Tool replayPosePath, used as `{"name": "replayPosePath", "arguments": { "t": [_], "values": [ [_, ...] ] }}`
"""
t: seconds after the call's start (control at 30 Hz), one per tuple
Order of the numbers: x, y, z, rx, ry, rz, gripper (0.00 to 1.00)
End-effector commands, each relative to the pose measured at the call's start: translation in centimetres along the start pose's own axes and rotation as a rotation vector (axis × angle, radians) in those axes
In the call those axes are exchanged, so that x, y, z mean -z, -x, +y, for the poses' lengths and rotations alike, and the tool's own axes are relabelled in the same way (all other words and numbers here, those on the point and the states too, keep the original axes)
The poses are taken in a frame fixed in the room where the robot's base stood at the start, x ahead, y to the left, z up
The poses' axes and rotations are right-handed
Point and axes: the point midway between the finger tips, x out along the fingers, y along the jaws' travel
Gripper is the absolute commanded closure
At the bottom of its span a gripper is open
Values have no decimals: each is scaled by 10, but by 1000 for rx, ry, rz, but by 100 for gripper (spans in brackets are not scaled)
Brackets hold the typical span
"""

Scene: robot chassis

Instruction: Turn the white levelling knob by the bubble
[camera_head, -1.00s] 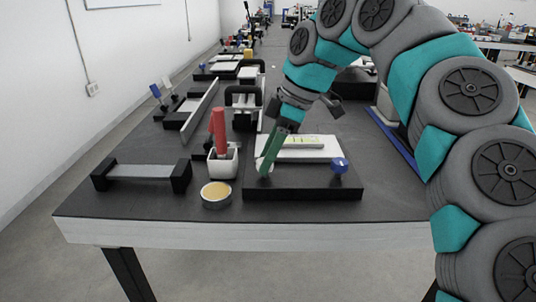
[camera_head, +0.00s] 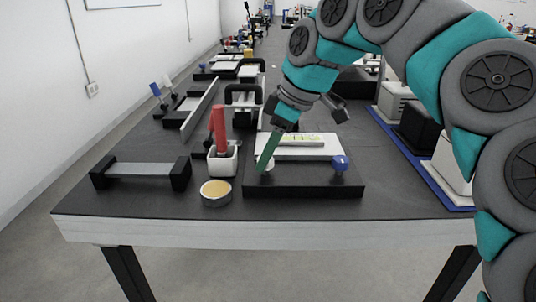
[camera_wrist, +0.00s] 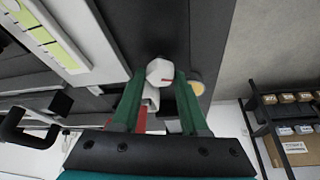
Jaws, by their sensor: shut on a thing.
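The white levelling knob (camera_wrist: 158,70) sits between the tips of my two green fingers in the wrist view, with a small red mark on its side. My gripper (camera_wrist: 161,78) is shut on it. In the head view my gripper (camera_head: 265,163) hides much of the white knob (camera_head: 269,172) at the front left of the black base plate (camera_head: 302,188). The yellow-green bubble vial (camera_head: 298,140) lies on the white block behind the knob. It also shows at the upper left of the wrist view (camera_wrist: 38,30). The bubble itself is too small to read.
A blue knob (camera_head: 340,163) stands at the plate's front right. Left of the plate are a white cup (camera_head: 222,162) with a red-handled thing and a round yellow-topped tin (camera_head: 216,194). A black-ended bar fixture (camera_head: 140,171) lies farther left. A blue tray (camera_head: 440,187) is at right.

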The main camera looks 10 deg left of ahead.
Motion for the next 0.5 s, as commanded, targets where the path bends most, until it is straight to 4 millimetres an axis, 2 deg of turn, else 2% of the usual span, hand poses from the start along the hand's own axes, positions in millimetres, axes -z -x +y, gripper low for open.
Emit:
{"name": "replayPosePath", "arguments": {
  "t": [0.5],
  "values": [
    [-2, -1, -1, -161, -376, -4, 100]
  ]
}}
